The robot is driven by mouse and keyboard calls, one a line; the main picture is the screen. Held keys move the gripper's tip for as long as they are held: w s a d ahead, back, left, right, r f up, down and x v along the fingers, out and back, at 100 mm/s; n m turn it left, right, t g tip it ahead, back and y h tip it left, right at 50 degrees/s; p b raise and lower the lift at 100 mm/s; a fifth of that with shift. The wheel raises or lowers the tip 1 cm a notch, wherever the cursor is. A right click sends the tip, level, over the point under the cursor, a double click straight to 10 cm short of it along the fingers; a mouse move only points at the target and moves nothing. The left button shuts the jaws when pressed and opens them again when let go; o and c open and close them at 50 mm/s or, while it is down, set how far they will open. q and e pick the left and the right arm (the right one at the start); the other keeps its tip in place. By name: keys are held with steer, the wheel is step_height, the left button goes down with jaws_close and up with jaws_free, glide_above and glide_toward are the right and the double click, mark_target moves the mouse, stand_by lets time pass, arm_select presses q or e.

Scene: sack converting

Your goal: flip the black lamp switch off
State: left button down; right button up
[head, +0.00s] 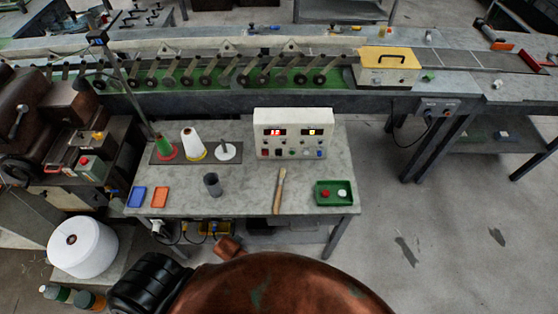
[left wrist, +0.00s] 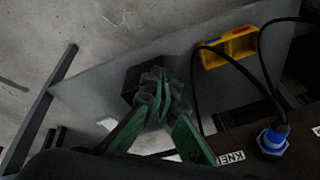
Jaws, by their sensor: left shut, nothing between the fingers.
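My left gripper (left wrist: 160,82) shows in the left wrist view with its green fingers shut and empty. A small dark box (left wrist: 131,86) sits just behind and left of the fingertips, partly hidden by them; I cannot tell whether it is the black lamp switch or whether the fingers touch it. In the head view a thin dark lamp-like stand (head: 97,40) rises at the left of the worktable. No lamp switch can be made out there, and my left fingers are not visible in that view. My right gripper is in neither view.
The worktable (head: 240,190) holds a control box (head: 293,132), thread cones, a dark cup (head: 212,184), a brush (head: 279,190) and a green tray (head: 334,193). Black cables hang near a yellow unit (left wrist: 229,47) and a blue plug (left wrist: 272,141). A white roll (head: 82,248) stands left.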

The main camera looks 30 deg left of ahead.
arm_select(q)
steer(key=s+d+f+g+h, duration=0.1)
steer(key=s+f, duration=0.5)
steer(key=f, duration=0.4)
steer(key=s+d+f, duration=0.1)
steer(key=s+f, duration=0.4)
steer(key=f, duration=0.4)
steer(key=s+f+g+b, duration=0.1)
steer(key=s+f, duration=0.8)
steer(key=s, duration=0.5)
steer(key=shift+s+a+n, duration=0.3)
steer(key=shift+a, duration=0.15)
